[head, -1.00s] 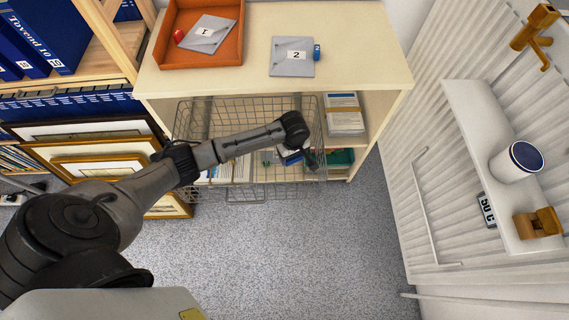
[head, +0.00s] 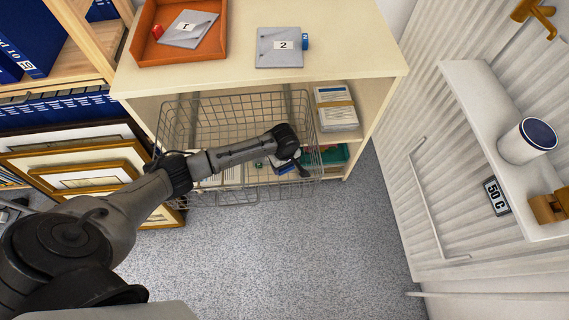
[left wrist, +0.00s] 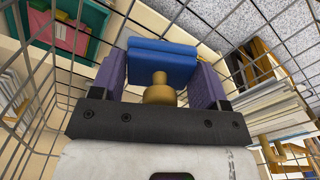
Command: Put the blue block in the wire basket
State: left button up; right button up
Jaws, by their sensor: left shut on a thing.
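My left gripper (left wrist: 158,78) is shut on a blue block (left wrist: 165,64), held between its two purple fingers. A brass-coloured knob (left wrist: 158,90) shows on the block's near side. In the head view, only a bit of blue shows beneath my left wrist, and the fingers are mostly hidden. The wire basket (head: 165,125) is at the cabinet's open front, below its top. The gripper lies within the basket's outline, toward its right end. Basket mesh shows on both sides of the block in the left wrist view (left wrist: 42,75). I cannot tell how deep the block is. My right gripper is not in view.
The cabinet top holds an orange tray (head: 140,45), a grey folder marked 2 (head: 275,58) and a small blue item (head: 305,41). Paper stacks (head: 337,112) and a green box (head: 335,156) are right of the basket. Framed prints (head: 90,178) lean at left. The floor (head: 290,245) is clear.

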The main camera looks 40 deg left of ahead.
pick_arm(q)
jog(key=shift+f, duration=0.1)
jog(key=o, duration=0.5)
jog(key=shift+f, duration=0.1)
jog(key=o, duration=0.4)
jog(key=shift+o, duration=0.2)
jog(key=shift+r, duration=0.2)
notch_tip(320, 180, up, 10)
jog(key=p, duration=0.5)
jog(key=shift+p, duration=0.4)
jog(key=shift+r+p, duration=0.4)
jog(key=shift+r, duration=0.6)
